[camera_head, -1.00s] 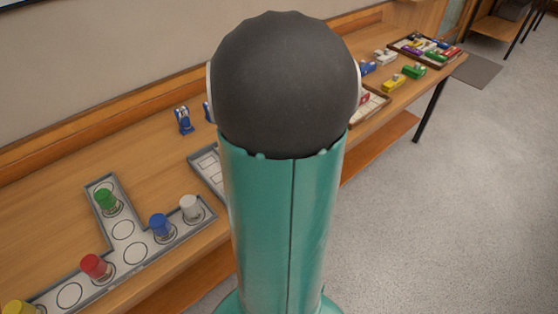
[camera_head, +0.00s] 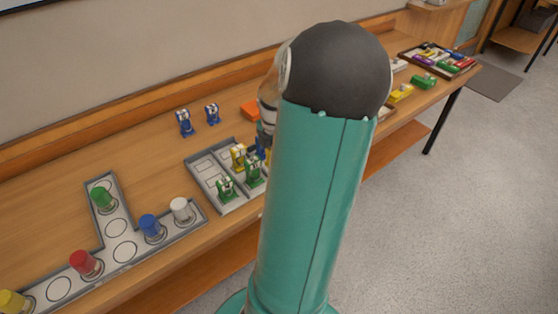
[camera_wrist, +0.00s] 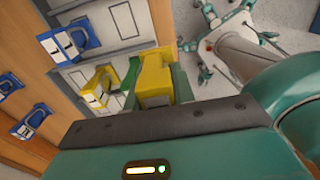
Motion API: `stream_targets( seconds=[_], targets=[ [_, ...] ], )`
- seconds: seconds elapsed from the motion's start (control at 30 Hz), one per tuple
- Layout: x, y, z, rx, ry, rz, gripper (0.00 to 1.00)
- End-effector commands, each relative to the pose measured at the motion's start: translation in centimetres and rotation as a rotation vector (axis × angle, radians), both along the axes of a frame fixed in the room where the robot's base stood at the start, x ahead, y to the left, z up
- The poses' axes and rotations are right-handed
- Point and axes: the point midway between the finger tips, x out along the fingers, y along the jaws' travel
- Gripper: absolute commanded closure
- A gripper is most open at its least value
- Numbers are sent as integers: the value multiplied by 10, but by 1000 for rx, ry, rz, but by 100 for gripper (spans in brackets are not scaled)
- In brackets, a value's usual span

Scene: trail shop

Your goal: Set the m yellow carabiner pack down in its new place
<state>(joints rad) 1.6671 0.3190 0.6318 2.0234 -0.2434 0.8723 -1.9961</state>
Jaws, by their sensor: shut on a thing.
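In the wrist view my gripper (camera_wrist: 156,92) is shut on a yellow carabiner pack (camera_wrist: 155,72). The held pack is close to a grey divided tray (camera_wrist: 122,22); I cannot tell whether it touches the tray. A second yellow carabiner (camera_wrist: 92,88) and a blue one (camera_wrist: 78,38) stand in the tray, and a green one (camera_wrist: 132,72) is partly hidden beside the held pack. In the head view the tray (camera_head: 204,168) shows two green carabiners (camera_head: 226,188) and a yellow one (camera_head: 238,155); my arm hides the held pack and my fingers.
Two blue carabiners (camera_head: 185,122) stand on the wooden table (camera_head: 140,145) behind the tray. An orange item (camera_head: 250,110) lies behind. A dark tray (camera_head: 440,60) of coloured packs is at the far right.

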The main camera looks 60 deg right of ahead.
Motion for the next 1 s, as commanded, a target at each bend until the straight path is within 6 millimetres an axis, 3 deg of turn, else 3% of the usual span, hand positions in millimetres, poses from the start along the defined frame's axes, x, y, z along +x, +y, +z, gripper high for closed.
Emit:
stream_targets(
  seconds=[0.17,0.5,0.67,0.9,1.0],
  targets=[
    [11,-30,-16,4,-2,4,100],
    [21,-67,-62,1,0,5,100],
    [23,-73,-70,0,0,5,100],
    [23,-75,-101,0,1,6,100],
    [23,-75,-103,-1,0,5,100]
  ],
)
